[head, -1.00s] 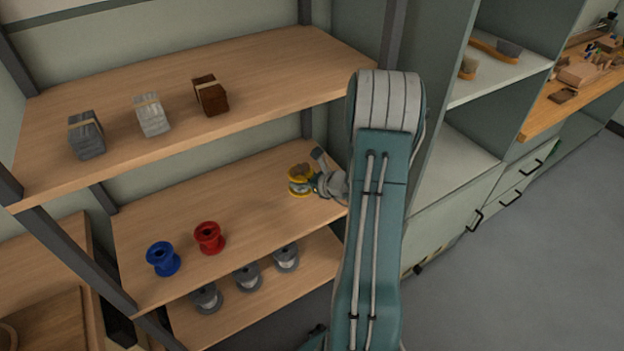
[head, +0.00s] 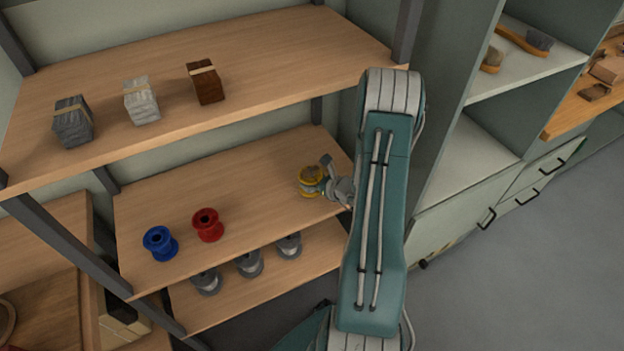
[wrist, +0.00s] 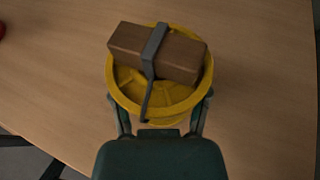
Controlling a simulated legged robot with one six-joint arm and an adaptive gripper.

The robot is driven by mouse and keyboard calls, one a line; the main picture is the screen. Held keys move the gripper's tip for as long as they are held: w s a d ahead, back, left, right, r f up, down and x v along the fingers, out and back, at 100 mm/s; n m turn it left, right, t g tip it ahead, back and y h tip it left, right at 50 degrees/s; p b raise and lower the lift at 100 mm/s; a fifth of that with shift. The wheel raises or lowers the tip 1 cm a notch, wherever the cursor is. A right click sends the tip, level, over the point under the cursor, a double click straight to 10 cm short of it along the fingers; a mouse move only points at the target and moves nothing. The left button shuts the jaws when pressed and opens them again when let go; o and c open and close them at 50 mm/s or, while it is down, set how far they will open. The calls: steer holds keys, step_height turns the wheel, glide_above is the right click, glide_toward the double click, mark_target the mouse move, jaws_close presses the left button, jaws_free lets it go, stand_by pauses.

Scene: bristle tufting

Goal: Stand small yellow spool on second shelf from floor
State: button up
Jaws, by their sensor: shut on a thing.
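The yellow spool (head: 312,190) is upright at the right part of the middle shelf (head: 255,215), the one above the lowest visible shelf. I cannot tell whether it touches the board. My gripper (head: 326,184) reaches in from the right and is shut on the spool. In the wrist view the fingers flank the spool (wrist: 180,93) on both sides. A brown block (wrist: 178,54) with a dark grey strap lies across the spool's top and hides part of it.
A red spool (head: 207,225) and a blue spool (head: 160,243) stand to the left on the same shelf. Grey spools (head: 249,263) stand on the lower shelf (head: 213,312). Strapped bundles (head: 141,101) sit on the upper shelf (head: 262,62) overhead. Bare board lies between the red and yellow spools.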

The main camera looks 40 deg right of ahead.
steer(key=shift+a+f, duration=0.1)
steer(key=shift+a, duration=0.15)
steer(key=o, duration=1.2)
steer(key=shift+d, duration=0.45)
steer(key=v, duration=1.1)
steer(key=shift+s, duration=0.3)
steer(key=shift+s+a+r, duration=0.1)
steer(key=shift+s+r, duration=0.1)
steer(key=shift+r, duration=0.05)
steer(key=w+a+r+n+g+y, duration=0.1)
steer(key=a+r+n+g+y, duration=0.25)
steer(key=a+r+n, duration=0.55)
steer(key=w+a+r+n+g+y, duration=0.2)
steer(key=a+r+n+g+y, duration=0.15)
steer(key=a+r+n, duration=0.6)
steer(key=shift+s+a+r+n+g+h, duration=0.1)
steer(key=shift+s+a+r+n+h, duration=1.65)
steer(key=shift+n, duration=0.85)
steer(key=shift+s+a+r+n+g+h, duration=0.1)
steer(key=shift+s+a+r+n+h, duration=1.2)
steer(key=shift+s+a+n, duration=1.05)
steer(key=shift+s+a+r+n+g+h, duration=0.1)
steer(key=shift+s+a+r+n+h, duration=1.5)
steer(key=shift+n, duration=1.3)
steer(key=shift+s+d, duration=0.2)
